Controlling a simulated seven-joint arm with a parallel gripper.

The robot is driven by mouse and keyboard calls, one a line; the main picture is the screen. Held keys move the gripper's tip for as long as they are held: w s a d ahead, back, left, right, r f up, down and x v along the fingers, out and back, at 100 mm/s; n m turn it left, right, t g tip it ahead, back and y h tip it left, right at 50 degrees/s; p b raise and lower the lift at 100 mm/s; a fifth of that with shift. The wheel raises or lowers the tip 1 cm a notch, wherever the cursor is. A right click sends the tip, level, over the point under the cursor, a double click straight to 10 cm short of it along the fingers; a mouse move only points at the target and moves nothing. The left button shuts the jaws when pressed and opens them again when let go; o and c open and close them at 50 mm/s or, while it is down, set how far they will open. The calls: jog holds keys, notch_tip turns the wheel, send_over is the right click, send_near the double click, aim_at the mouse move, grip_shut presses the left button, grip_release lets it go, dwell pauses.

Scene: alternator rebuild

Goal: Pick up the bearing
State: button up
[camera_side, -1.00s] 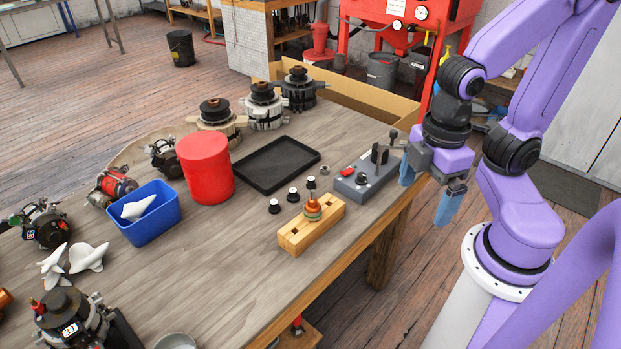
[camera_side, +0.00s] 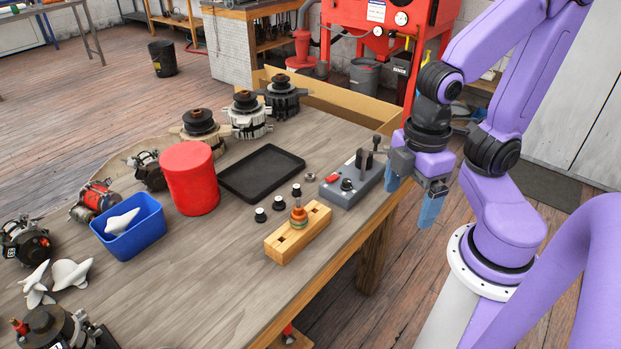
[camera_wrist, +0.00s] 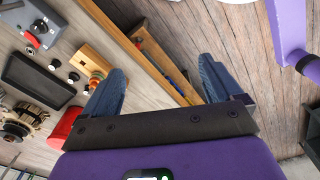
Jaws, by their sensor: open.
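A small grey metal ring (camera_side: 310,177), which may be the bearing, lies on the table between the black tray and the grey switch box; I cannot tell for certain. Several small black-topped pieces (camera_side: 279,202) stand near it. A wooden block (camera_side: 285,246) with holes holds a stack of orange and green rings (camera_side: 298,218). My gripper (camera_side: 411,196) is open and empty, past the table's right edge and apart from all these parts. In the wrist view my gripper (camera_wrist: 161,80) has its blue fingers spread, with the table edge and floor beyond.
The grey switch box (camera_side: 343,191) with upright levers stands near the right edge. A black tray (camera_side: 240,188), red canister (camera_side: 189,170) and blue bin (camera_side: 128,235) stand further left. Several alternators line the far and left sides.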

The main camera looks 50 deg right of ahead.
jog(key=c, duration=0.4)
jog(key=w+f+n+t+h, duration=0.1)
jog(key=w+n, duration=0.1)
jog(key=w, duration=0.8)
jog(key=w+f+n+t+h, duration=0.1)
jog(key=w+f+n, duration=0.1)
jog(key=w, duration=0.8)
jog(key=n+h, duration=0.3)
jog(key=n, duration=0.3)
send_over(310, 176)
jog(key=a, duration=0.3)
jog(key=shift+g, duration=0.3)
jog(key=f, duration=1.1)
jog(key=s+f, duration=0.1)
jog(key=f, duration=0.5)
jog(key=shift+a, duration=0.15)
jog(key=shift+x, duration=2.75)
